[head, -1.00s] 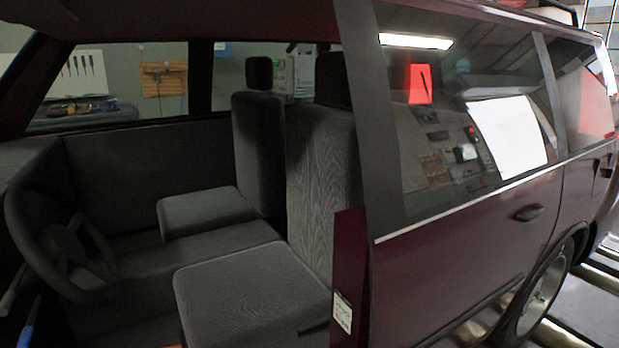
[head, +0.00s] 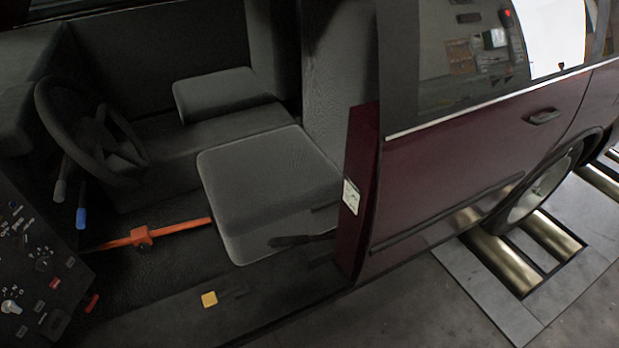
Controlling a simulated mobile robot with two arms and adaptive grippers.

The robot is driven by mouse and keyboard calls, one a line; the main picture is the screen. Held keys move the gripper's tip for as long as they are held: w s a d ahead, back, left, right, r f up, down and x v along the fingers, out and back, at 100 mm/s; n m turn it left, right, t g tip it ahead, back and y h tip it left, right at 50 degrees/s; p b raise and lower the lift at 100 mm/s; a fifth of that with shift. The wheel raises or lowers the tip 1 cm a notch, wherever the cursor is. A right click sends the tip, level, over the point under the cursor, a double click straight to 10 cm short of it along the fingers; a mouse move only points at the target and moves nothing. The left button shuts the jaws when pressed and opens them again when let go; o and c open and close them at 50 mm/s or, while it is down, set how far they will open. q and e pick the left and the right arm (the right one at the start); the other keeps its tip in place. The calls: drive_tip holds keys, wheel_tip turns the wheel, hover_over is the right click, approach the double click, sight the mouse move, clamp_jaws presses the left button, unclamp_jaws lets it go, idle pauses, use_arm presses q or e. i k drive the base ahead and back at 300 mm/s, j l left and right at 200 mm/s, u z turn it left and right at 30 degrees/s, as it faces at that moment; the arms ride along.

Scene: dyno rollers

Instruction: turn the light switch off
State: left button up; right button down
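A dark control panel (head: 40,270) with knobs, toggles, red buttons and small labels stands at the lower left. It has a pale knob (head: 11,307) near the left edge. I cannot tell which of its controls, if any, is the light switch. A grey-tipped lever (head: 60,190) and a blue-tipped lever (head: 81,218) stick down beside the steering wheel (head: 90,135). Neither of my grippers shows in the head view.
A dark red car with its front side open fills the view. The near seat (head: 265,185) and an orange bar (head: 142,236) on the floor lie inside. Metal rollers (head: 500,260) lie under the rear wheel (head: 545,190).

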sight(21, 242)
drive_tip(key=u, duration=2)
